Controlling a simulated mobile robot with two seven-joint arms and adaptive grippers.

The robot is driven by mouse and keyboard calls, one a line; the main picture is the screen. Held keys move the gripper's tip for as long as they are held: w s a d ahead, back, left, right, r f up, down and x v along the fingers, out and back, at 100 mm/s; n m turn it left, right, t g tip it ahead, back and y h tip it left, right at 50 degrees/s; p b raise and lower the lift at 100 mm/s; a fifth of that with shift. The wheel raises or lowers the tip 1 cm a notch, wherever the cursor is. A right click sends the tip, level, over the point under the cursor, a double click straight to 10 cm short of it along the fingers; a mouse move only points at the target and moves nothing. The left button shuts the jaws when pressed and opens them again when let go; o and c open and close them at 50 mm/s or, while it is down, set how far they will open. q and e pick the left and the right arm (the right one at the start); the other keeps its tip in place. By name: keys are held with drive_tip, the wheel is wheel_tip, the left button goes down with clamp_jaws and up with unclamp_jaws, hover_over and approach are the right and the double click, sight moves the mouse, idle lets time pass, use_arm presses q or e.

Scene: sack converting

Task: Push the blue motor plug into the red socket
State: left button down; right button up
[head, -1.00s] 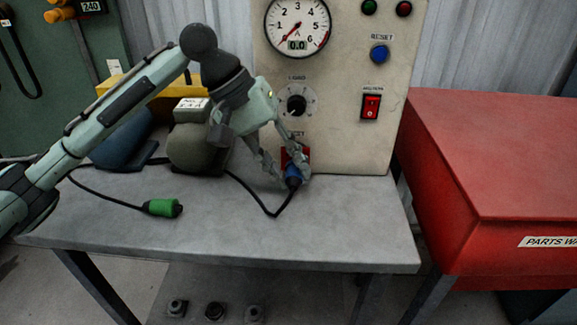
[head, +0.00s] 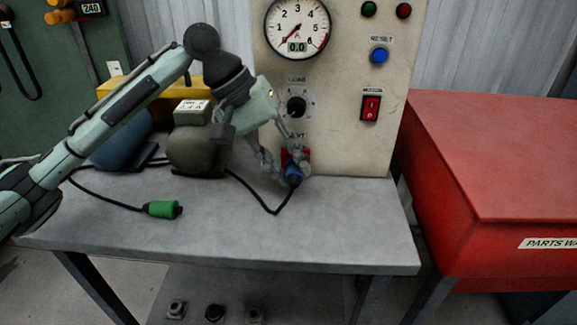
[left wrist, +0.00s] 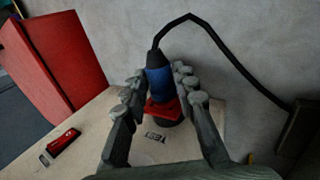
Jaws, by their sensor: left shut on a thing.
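The blue motor plug (head: 293,174) is at the red socket (head: 304,154) low on the beige test panel. In the left wrist view the plug (left wrist: 159,80) sits between the fingers of my left gripper (left wrist: 160,90), with its front end at the red socket (left wrist: 163,109). My left gripper (head: 281,172) is shut on the plug. The plug's black cable leaves its rear and runs to the olive motor (head: 196,150). The fingers partly hide the socket, and I cannot tell how deep the plug is. My right gripper is not in view.
A green plug (head: 162,209) lies on the grey bench (head: 230,235), its cable running left to a blue motor (head: 124,148). The panel (head: 345,140) stands upright with a gauge, knob and red switch (head: 371,107). A red parts washer (head: 490,160) stands right. The bench front is clear.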

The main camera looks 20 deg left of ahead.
use_arm(q)
drive_tip(key=shift+w+a, duration=0.1)
drive_tip(key=shift+w, duration=0.2)
drive_tip(key=c, duration=1.1)
unclamp_jaws()
drive_tip(key=shift+c, duration=0.2)
drive_tip(key=v, duration=1.2)
drive_tip(key=shift+s, duration=0.1)
